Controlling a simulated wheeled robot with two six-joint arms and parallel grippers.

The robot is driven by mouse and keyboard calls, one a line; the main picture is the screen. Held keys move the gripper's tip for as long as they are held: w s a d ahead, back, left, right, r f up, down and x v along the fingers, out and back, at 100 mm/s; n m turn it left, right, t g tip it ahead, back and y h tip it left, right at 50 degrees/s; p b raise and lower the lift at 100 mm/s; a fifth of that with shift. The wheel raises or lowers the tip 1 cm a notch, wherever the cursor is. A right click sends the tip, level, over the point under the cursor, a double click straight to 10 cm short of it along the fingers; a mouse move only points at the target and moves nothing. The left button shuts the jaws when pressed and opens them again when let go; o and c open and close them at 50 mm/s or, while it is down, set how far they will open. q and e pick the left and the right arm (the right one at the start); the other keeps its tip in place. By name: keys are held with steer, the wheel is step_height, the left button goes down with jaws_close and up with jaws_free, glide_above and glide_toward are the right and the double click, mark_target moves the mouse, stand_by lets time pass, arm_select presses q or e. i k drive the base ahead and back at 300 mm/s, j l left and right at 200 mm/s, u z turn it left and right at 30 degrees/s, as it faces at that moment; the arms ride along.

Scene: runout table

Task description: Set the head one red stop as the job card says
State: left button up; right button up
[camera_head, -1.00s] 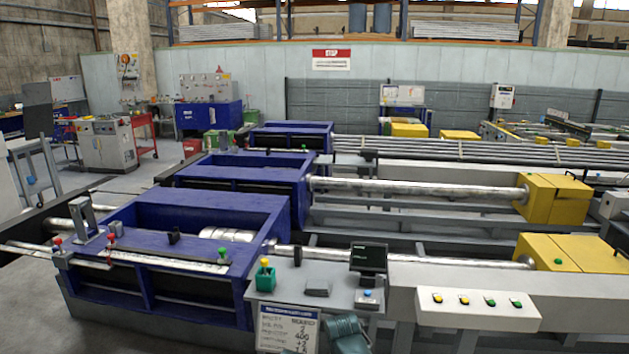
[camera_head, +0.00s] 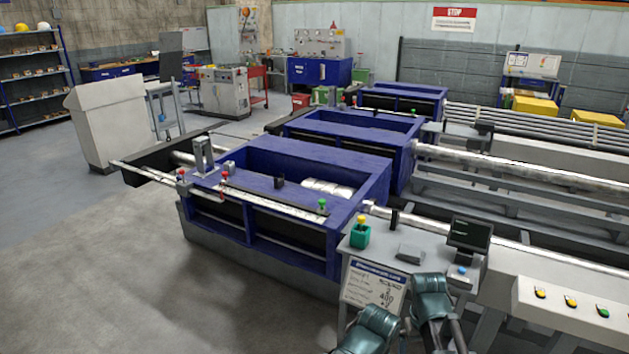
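On the nearest blue frame, a pale scale rail (camera_head: 270,201) runs along the front top edge. A red-knobbed stop (camera_head: 224,176) stands near its left part, a second red knob (camera_head: 181,174) farther left, and a green-knobbed stop (camera_head: 322,204) at its right end. I cannot read the scale marks or see a head number. The job card (camera_head: 374,286) hangs on the front of the grey bench; its small text is blurred, with a figure like 400 showing.
A white console with coloured buttons (camera_head: 560,302) is at right. Clear floor (camera_head: 130,270) lies at left and front.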

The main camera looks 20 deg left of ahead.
mark_target(225, 180)
steer(key=u, duration=1.25)
